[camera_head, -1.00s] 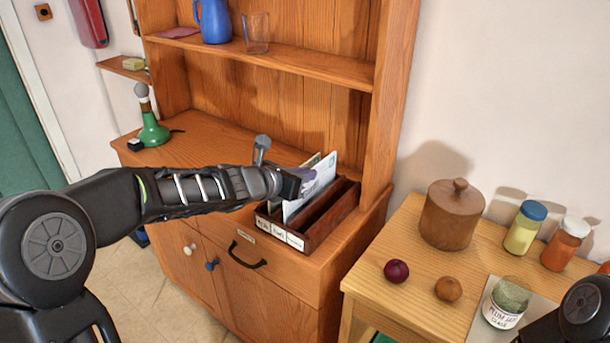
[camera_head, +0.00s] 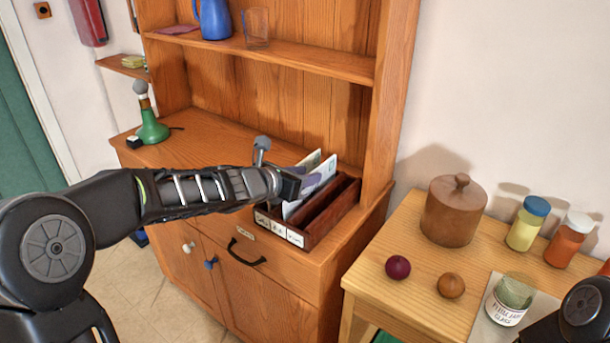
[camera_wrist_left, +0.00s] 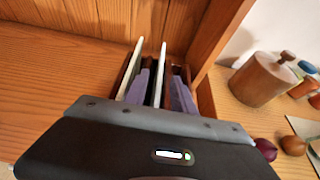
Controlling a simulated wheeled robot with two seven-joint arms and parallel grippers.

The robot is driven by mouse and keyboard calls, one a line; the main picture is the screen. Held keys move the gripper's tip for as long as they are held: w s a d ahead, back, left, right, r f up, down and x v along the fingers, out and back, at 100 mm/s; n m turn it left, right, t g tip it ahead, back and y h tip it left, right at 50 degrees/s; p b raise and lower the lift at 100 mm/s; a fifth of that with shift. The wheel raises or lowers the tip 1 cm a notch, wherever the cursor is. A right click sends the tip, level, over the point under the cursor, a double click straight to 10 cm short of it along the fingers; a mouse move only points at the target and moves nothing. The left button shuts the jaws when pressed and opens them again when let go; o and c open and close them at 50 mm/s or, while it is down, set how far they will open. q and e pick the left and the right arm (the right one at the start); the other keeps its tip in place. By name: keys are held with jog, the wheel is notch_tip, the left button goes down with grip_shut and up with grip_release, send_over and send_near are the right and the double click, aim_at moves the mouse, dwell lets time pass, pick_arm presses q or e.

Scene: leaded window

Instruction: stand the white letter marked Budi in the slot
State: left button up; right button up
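A wooden letter rack (camera_head: 335,217) with labelled slots stands on the hutch counter. Two pale letters stand upright in it: a rear-left letter (camera_head: 311,161) and a nearer white letter (camera_head: 325,171). In the left wrist view, the nearer letter (camera_wrist_left: 160,72) is edge-on between my left gripper's (camera_wrist_left: 159,88) purple-grey fingers, with gaps beside it. The other letter (camera_wrist_left: 131,70) is outside the left finger. My left gripper (camera_head: 304,184) is open, low at the rack. The nearest slot looks empty. I cannot read names on the letters. My right gripper is out of view.
The hutch's right upright (camera_head: 388,110) rises close behind the rack.

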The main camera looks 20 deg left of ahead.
pick_arm(q)
jog(key=p+v, duration=0.1)
jog(key=v, duration=0.5)
jog(key=shift+s+a+r, duration=0.1)
jog(key=shift+s+r, duration=0.1)
jog(key=shift+s, duration=0.05)
jog(key=shift+s+a+r, duration=0.1)
jog(key=shift+s+a, duration=0.1)
jog(key=shift+s, duration=0.35)
dwell(0.5)
